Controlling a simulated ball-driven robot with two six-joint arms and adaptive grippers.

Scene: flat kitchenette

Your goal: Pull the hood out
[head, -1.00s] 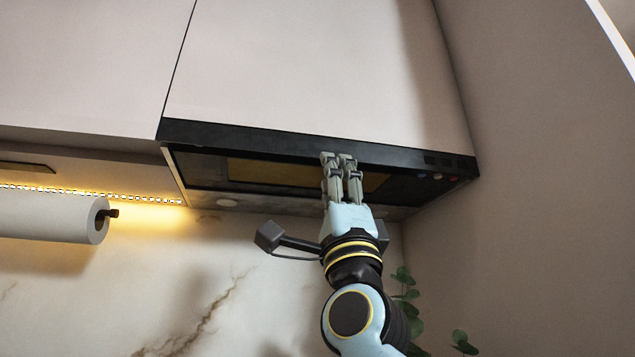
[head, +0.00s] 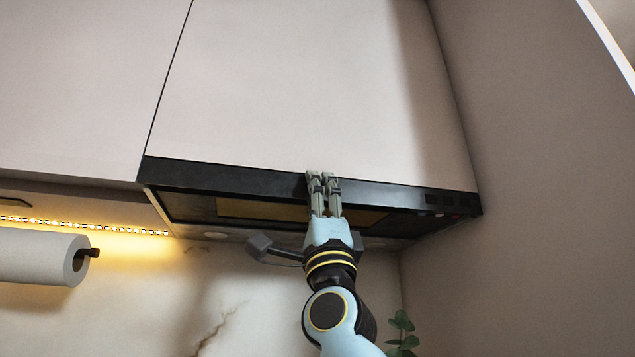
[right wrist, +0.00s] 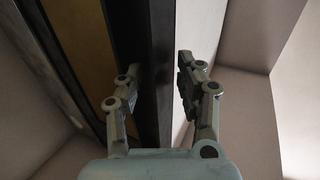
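The hood (head: 235,178) is under the upper cabinet in the head view, with a black front strip and a darker underside with a yellowish filter panel (head: 262,210). The strip looks about flush with the cabinet door. My right gripper (head: 322,178) reaches up from below, its fingertips at the strip, right of its middle. In the right wrist view my right gripper (right wrist: 158,82) is open, one finger on each side of the hood's black strip (right wrist: 160,55). A narrow gap seems to show beside the right finger; contact on the left is unclear. My left gripper is not in view.
The white cabinet door (head: 310,85) rises above the hood. A side wall (head: 540,200) stands close on the right. A paper towel roll (head: 38,257) hangs at the left below a light strip (head: 80,226). A plant (head: 402,330) is low behind my arm.

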